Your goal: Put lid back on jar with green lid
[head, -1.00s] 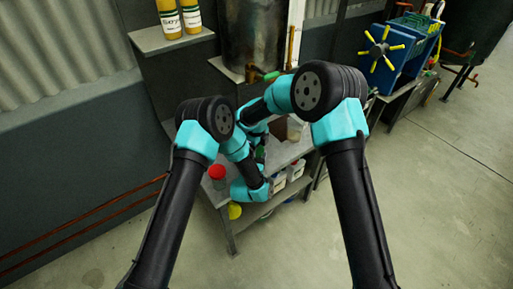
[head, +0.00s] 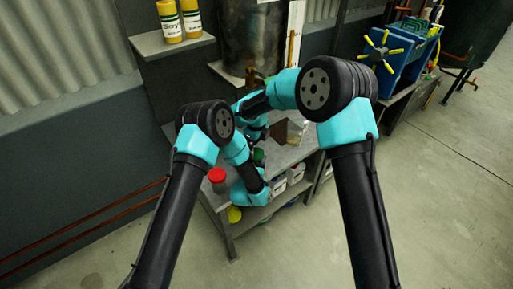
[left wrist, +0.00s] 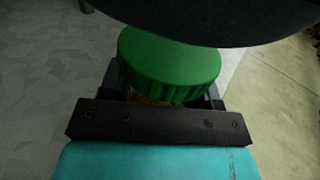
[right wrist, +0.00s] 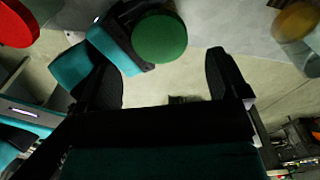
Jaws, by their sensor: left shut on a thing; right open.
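A jar with a green lid (left wrist: 170,65) is in my left gripper (left wrist: 165,92). The fingers are shut around the jar just below the lid, and a little amber glass shows under the lid's rim. The lid sits over the jar's top; I cannot tell whether it is tight. The green lid also shows in the right wrist view (right wrist: 160,38) and, partly hidden by my arm, in the head view (head: 258,154). My right gripper (right wrist: 168,80) is open and empty, with its fingers apart. The green lid appears beyond them, toward the left finger.
A red-lidded jar (head: 217,176) stands on the left of the grey bench; its lid shows in the right wrist view (right wrist: 15,22). A jar with an amber-brown lid (right wrist: 297,22) stands at the right. White containers (head: 295,173) sit on the lower shelf. A metal tank (head: 252,38) stands behind.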

